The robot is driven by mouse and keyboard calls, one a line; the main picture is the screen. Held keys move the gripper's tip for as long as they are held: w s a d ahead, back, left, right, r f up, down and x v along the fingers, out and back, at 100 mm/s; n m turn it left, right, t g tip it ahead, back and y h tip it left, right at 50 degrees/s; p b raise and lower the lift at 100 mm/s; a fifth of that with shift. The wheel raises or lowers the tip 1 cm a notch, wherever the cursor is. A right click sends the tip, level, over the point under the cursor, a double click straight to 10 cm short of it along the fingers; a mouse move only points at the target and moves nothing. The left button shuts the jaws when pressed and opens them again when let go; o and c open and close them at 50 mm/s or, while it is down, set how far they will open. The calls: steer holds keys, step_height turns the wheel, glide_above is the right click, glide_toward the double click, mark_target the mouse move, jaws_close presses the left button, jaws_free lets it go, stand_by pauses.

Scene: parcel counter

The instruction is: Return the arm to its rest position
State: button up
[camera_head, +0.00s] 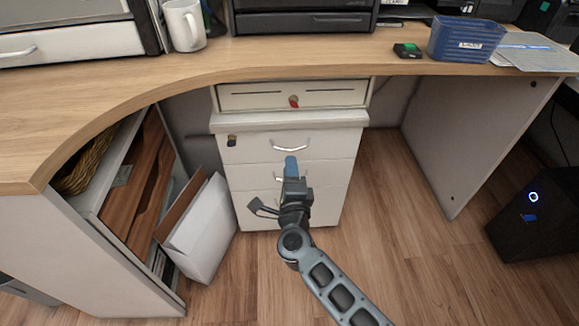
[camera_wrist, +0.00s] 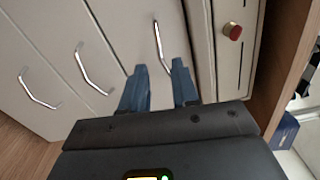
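My arm (camera_head: 322,275) reaches from the lower right of the head view toward a white drawer cabinet (camera_head: 240,165) under the counter. My gripper (camera_head: 291,160) is in front of the cabinet's drawers, with its blue fingers pointing at them. In the wrist view my gripper (camera_wrist: 160,66) shows two blue fingers with a clear gap and nothing held between them. A metal drawer handle (camera_wrist: 158,42) appears just beyond the fingertips; I cannot tell how far apart they are. Other handles show to its left.
A wooden counter (camera_head: 330,62) curves above the cabinet, carrying a white mug (camera_head: 184,25) and a blue bin (camera_head: 465,40). A white box (camera_head: 205,235) leans at left. A black computer tower (camera_head: 540,220) stands at right. Floor (camera_head: 400,235) is clear right of the arm.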

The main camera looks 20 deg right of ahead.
steer(key=s+a+r+n+y, duration=0.15)
steer(key=s+n, duration=0.55)
steer(key=s, duration=1)
steer(key=s+r+n+y, duration=0.25)
steer(key=s+n, duration=0.35)
steer(key=s, duration=1.1)
steer(key=s+d+r+n+g+y, duration=0.2)
steer(key=s+d+r+n, duration=0.2)
steer(key=s+r+n, duration=0.85)
step_height(320, 180, up, 22)
steer(key=m+p, duration=0.2)
steer(key=p, duration=2.1)
steer(key=shift+s+a+p, duration=0.2)
steer(key=shift+s+p, duration=0.2)
steer(key=shift+s, duration=0.05)
steer(key=shift+f+m, duration=0.1)
steer(key=shift+m, duration=0.15)
